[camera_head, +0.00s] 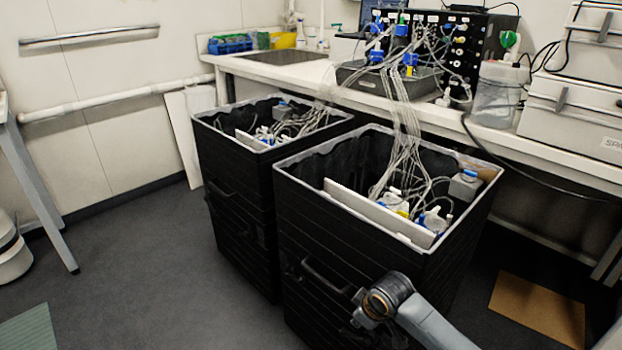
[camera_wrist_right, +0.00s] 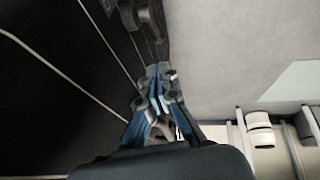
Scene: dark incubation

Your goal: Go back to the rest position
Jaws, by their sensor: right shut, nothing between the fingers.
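My right arm comes in from the lower right in the head view, in front of the nearer black box (camera_head: 300,235). Its gripper (camera_head: 362,316) is low by the box's front face, partly hidden by the wrist. In the right wrist view the gripper (camera_wrist_right: 157,78) has its blue-grey fingers together, with nothing between them. A black, lined surface fills the left of that view, close to the fingers; I cannot tell whether they touch it. My left gripper is not in view.
A second black box (camera_head: 235,180) stands behind and left. Both boxes are open and hold tubing and bottles. Tubes run up to the white bench (camera_head: 330,75), which carries a clear container (camera_head: 497,95). A brown mat (camera_head: 538,308) lies right. Grey floor (camera_head: 150,260) is open at left.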

